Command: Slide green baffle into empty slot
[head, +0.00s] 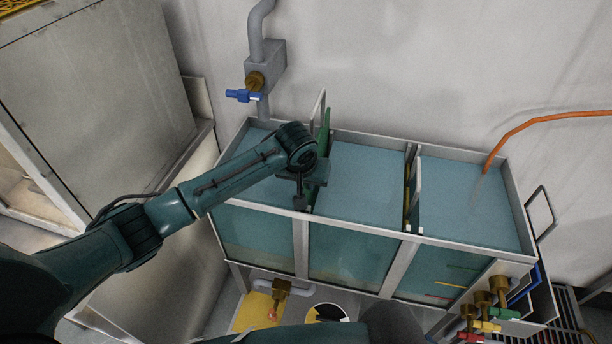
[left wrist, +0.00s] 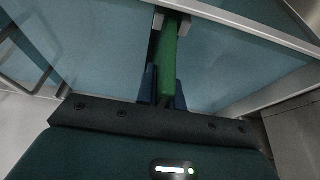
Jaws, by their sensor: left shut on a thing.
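The green baffle (head: 325,134) stands on edge across the tank (head: 365,233), between the left and middle bays of blue liquid. My left gripper (head: 306,190) is over the tank's front half and shut on the baffle. In the left wrist view the blue fingers (left wrist: 165,88) press on both sides of the green baffle (left wrist: 169,60). The baffle's far end lies at a grey slot guide (left wrist: 170,20) on the tank wall. My gripper hides much of the baffle in the head view, and I cannot tell how deep it sits. My right gripper is not in view.
Another divider (head: 408,185) with a pale handle separates the middle and right bays. An orange hose (head: 545,117) hangs into the right bay. A grey pipe with a blue-handled valve (head: 243,95) is on the wall behind. Brass valves (head: 483,300) stick out at the lower right.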

